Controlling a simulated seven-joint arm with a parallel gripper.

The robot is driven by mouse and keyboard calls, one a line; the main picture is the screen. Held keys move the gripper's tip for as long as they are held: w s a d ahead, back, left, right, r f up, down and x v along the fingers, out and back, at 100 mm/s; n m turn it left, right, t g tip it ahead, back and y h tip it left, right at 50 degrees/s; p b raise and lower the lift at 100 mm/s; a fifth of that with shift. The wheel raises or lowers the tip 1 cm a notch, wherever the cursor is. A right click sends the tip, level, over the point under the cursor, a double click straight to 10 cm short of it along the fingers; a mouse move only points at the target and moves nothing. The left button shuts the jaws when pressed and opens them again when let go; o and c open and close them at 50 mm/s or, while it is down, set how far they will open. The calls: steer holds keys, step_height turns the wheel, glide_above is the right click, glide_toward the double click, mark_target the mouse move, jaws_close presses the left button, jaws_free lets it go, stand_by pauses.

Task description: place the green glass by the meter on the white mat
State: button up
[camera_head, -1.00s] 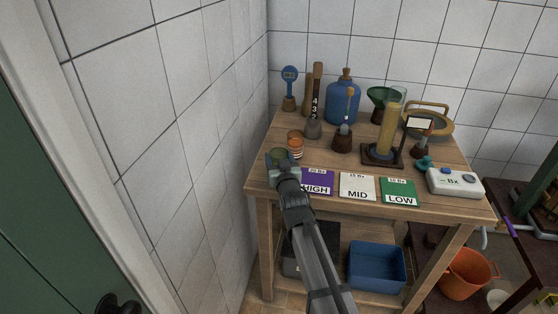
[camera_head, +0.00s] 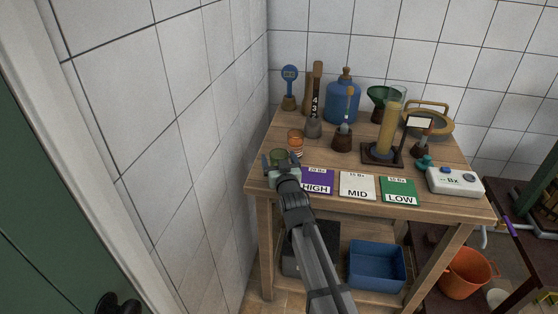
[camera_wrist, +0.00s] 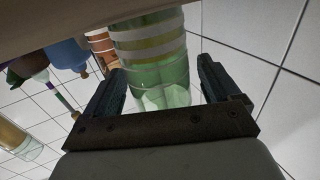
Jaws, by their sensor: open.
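A green glass (camera_head: 278,155) stands at the table's front left corner, left of the purple HIGH mat. My gripper (camera_head: 281,160) is at this glass, with its fingers open. In the wrist view the glass (camera_wrist: 150,55), clear green with pale bands, shows between the two spread fingers (camera_wrist: 160,88); I cannot tell whether either touches it. The white MID mat (camera_head: 357,181) lies bare at the table's front middle. The white meter marked Bx (camera_head: 455,182) is at the front right, with a small teal object (camera_head: 424,162) beside it, whose kind I cannot tell.
An orange banded glass (camera_head: 295,143) stands just behind the green one. The purple HIGH mat (camera_head: 318,175) and green LOW mat (camera_head: 399,186) flank the white mat. A tall amber cylinder (camera_head: 388,130) and a dark-based pot (camera_head: 342,140) stand behind. The tiled wall is close on the left.

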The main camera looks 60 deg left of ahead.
steer(key=v, duration=1.4)
